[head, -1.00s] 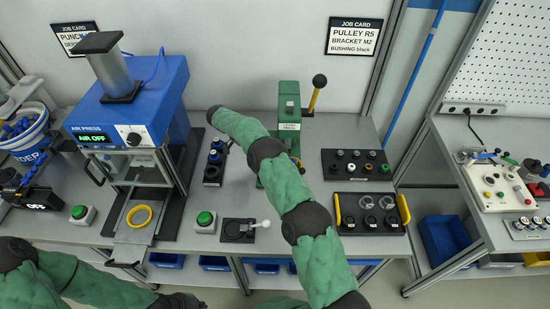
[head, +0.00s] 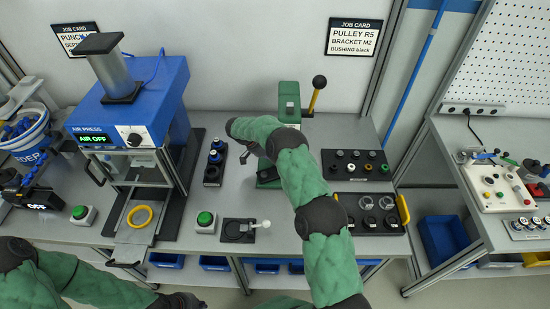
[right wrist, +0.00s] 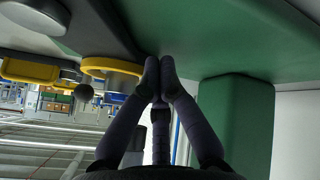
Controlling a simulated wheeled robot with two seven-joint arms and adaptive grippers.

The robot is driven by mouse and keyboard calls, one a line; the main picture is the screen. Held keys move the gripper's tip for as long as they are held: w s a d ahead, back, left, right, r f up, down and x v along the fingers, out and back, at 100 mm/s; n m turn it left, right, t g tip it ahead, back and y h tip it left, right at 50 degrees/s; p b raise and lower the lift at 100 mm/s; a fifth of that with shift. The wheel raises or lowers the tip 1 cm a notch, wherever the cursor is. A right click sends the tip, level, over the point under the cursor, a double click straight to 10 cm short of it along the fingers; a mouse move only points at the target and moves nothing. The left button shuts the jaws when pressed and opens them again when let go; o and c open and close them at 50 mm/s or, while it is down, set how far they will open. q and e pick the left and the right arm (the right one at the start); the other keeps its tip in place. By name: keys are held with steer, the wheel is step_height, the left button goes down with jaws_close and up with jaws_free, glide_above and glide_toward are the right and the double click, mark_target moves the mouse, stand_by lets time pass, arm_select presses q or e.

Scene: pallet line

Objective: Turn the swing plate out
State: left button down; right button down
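The green hand press (head: 290,105) stands at the back middle of the bench, with a black-knobbed yellow lever (head: 315,95). My right arm hides its lower front, and I cannot make out the swing plate for certain in the head view. My right gripper (head: 246,154) is just left of the press. In the right wrist view its dark fingers (right wrist: 160,68) meet at the tips with nothing seen between them, close to a green surface (right wrist: 225,40). A dark grey part (right wrist: 96,30) and a yellow ring (right wrist: 112,66) are to their left. My left gripper (head: 180,302) is at the bottom edge, its fingers unclear.
A blue air press (head: 130,100) stands to the left. A black fixture with a white knob (head: 240,230) and a green button (head: 205,219) are in front. Black trays with small parts (head: 356,165) lie to the right. A black stand (head: 213,170) is left of my right gripper.

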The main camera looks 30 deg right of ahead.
steer(key=shift+s+d+m+g+b, duration=0.25)
steer(key=shift+s+m+g+b, duration=0.15)
steer(key=shift+m+b, duration=0.35)
stand_by(0.4)
steer(key=shift+s+d+f+m+g+y+b, duration=0.1)
steer(key=shift+s+d+m+g+y+b, duration=0.05)
steer(key=shift+s+m+g+y+b, duration=0.3)
steer(key=shift+s+d+m+g+y+b, duration=0.2)
steer(key=shift+s+m+g+y+b, duration=0.25)
steer(key=shift+s+m+b, duration=0.75)
steer(key=shift+s+b, duration=0.3)
steer(key=shift+s, duration=0.75)
steer(key=shift+s+a+b, duration=0.2)
steer(key=shift+s+a, duration=0.1)
steer(key=shift+s, duration=0.4)
steer(key=shift+s+a+b, duration=0.2)
steer(key=shift+s+a, duration=0.1)
steer(key=shift+s, duration=0.35)
steer(key=shift+s+a+m+g+y+b, duration=0.15)
steer(key=shift+s+a+m+g+y, duration=0.2)
steer(key=shift+m, duration=0.35)
steer(key=shift+s+a+m+g+y+b, duration=0.15)
steer(key=shift+s+a+m+y, duration=0.2)
steer(key=shift+s+m, duration=0.3)
steer(key=shift+w, duration=0.1)
